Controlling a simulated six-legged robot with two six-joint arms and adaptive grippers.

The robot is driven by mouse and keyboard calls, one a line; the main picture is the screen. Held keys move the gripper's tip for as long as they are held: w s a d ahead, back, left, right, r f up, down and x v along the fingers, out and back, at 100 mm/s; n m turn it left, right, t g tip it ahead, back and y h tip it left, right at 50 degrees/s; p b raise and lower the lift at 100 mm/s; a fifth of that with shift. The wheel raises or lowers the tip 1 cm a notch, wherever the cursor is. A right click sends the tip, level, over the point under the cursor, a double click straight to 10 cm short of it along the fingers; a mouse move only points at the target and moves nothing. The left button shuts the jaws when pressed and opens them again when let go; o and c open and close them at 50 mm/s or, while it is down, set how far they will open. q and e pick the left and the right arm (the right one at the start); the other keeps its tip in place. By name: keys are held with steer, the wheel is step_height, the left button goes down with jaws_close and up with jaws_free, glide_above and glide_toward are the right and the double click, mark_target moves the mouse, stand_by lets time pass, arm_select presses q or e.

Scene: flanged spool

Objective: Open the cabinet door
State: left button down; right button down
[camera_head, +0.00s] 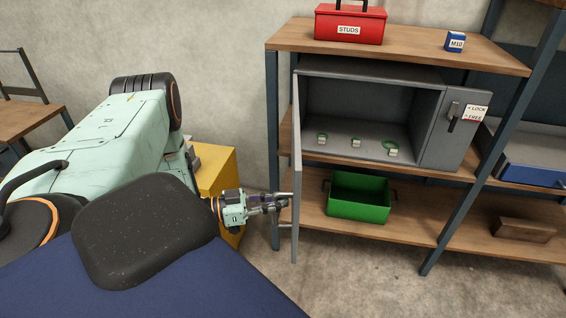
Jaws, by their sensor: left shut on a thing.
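The grey cabinet (443,128) stands on the middle level of a shelf rack. Its door (297,150) stands wide open on the left side, seen nearly edge-on. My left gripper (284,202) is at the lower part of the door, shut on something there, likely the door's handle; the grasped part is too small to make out. Inside the cabinet lie a few small tagged green rings (356,142). A dark lever (453,117) is on the cabinet's right front panel beside a LOCK/FREE label (476,113). My right gripper is not in view.
A red STUDS box (350,24) and a small blue M10 box (455,41) are on the top shelf (400,44). A green bin (358,197) is on the shelf below the cabinet. A yellow box (215,175) stands left of the rack.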

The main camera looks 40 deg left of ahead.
arm_select(q)
steer(key=shift+v, duration=0.75)
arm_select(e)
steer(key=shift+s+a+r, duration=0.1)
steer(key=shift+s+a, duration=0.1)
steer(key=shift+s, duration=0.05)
arm_select(q)
steer(key=shift+s+a+f, duration=0.15)
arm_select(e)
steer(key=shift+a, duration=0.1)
arm_select(q)
steer(key=c, duration=1.8)
jaws_free()
steer(key=o, duration=0.4)
steer(key=shift+o, duration=0.3)
steer(key=shift+a, duration=0.1)
